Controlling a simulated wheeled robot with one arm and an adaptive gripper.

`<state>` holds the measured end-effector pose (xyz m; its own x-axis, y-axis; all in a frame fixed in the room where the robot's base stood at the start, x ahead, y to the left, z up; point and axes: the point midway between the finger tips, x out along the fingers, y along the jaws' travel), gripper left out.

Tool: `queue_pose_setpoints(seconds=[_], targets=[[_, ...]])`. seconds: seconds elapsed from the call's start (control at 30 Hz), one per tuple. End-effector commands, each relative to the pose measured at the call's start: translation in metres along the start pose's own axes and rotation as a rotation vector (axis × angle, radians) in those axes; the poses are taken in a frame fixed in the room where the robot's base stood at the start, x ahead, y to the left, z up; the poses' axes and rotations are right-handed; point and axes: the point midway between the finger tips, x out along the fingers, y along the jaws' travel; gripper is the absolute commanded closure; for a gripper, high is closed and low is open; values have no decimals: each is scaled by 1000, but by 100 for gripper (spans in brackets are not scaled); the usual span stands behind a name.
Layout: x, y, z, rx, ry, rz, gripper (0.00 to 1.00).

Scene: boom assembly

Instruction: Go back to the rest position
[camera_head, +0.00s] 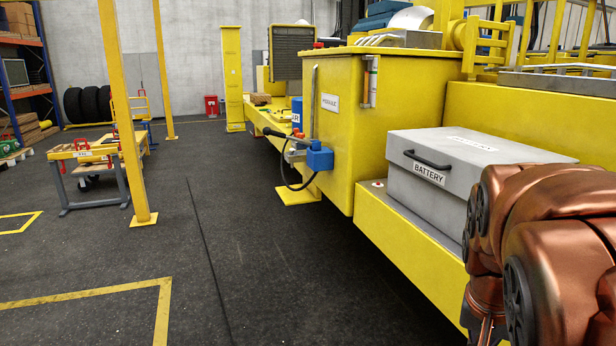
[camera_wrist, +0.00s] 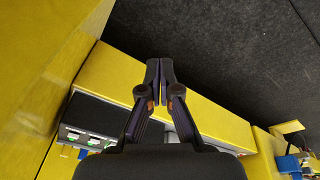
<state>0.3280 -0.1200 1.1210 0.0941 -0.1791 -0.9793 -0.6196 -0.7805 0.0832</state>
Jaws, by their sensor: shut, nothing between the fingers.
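My gripper (camera_wrist: 160,82) shows in the wrist view with its two dark fingers together and nothing between them. It is over a yellow beam (camera_wrist: 112,72) of the machine, with dark floor beyond the beam. In the head view, my copper-coloured arm fills the lower right and my gripper is out of the picture. The arm is in front of the right end of the grey battery box (camera_head: 440,182), which sits on the yellow machine frame (camera_head: 404,240).
A yellow cabinet (camera_head: 400,100) with a blue-and-black fitting (camera_head: 319,156) stands beyond the battery box. A yellow post (camera_head: 128,120) and a work table (camera_head: 95,152) stand at left. Dark floor (camera_head: 240,260) between is clear. Tires (camera_head: 88,104) are at the back.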

Motion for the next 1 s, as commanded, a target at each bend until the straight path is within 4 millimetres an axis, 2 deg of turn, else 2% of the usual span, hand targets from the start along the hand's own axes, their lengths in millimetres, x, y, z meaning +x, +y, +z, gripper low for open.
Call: queue_pose_setpoints(seconds=[0.03,0.2,0.3,0.43,0.5,0.6,1.0], targets=[[6,-8,23,-69,-33,-17,100],[29,-20,97,-310,-153,-57,100],[40,-22,136,-445,-211,-74,100],[50,-20,173,-583,-267,-85,100],[53,-18,186,-631,-288,-88,100],[55,-16,195,-667,-300,-90,100],[56,-16,196,-672,-302,-90,100]])
